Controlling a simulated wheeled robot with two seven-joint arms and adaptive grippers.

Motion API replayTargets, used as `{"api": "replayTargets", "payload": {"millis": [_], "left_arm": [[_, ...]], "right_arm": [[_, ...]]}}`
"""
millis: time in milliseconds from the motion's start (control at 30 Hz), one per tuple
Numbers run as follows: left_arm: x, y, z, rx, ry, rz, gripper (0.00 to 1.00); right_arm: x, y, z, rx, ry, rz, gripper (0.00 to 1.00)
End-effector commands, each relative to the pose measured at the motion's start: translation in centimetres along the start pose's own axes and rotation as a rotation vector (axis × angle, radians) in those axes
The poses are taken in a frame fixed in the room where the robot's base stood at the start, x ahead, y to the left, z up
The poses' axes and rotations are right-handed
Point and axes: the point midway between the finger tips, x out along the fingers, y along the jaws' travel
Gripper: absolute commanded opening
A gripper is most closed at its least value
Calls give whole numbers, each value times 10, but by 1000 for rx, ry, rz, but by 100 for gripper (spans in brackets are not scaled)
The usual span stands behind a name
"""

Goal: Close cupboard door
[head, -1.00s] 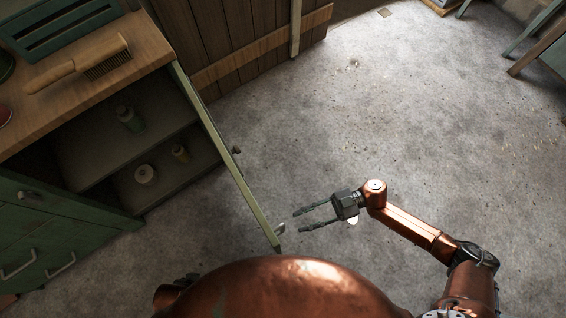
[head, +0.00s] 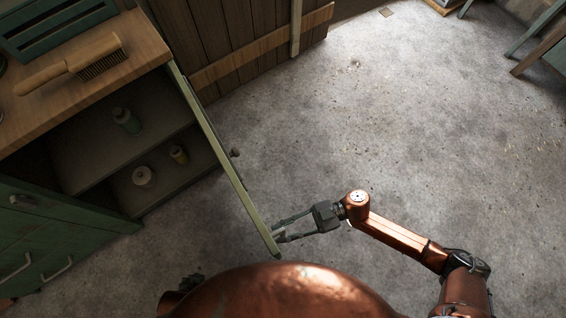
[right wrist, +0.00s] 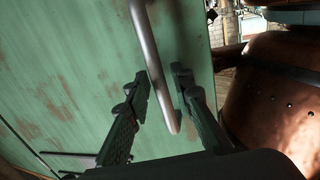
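The cupboard door (head: 228,172) stands wide open, seen nearly edge-on from above in the head view. In the right wrist view its worn green face (right wrist: 75,75) fills the left and middle. A grey metal bar handle (right wrist: 152,60) is on that face. My right gripper (head: 277,231) is at the door's free end, on its right side. In the right wrist view the open fingers (right wrist: 160,82) stand on either side of the handle's lower part, with gaps visible. My left gripper is not in view.
The open cupboard (head: 110,160) holds several small containers on its shelves. A brush (head: 75,66) lies on the wooden top (head: 130,60). A plank panel (head: 240,40) stands behind the door. The floor (head: 420,120) on the right is clear.

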Motion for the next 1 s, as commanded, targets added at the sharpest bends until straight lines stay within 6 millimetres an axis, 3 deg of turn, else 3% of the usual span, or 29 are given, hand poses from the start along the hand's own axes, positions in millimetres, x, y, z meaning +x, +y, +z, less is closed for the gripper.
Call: {"api": "replayTargets", "payload": {"millis": [300,1000], "left_arm": [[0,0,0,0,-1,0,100],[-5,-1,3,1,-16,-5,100]], "right_arm": [[0,0,0,0,0,0,0],[5,-2,-1,1,2,15,0]]}}
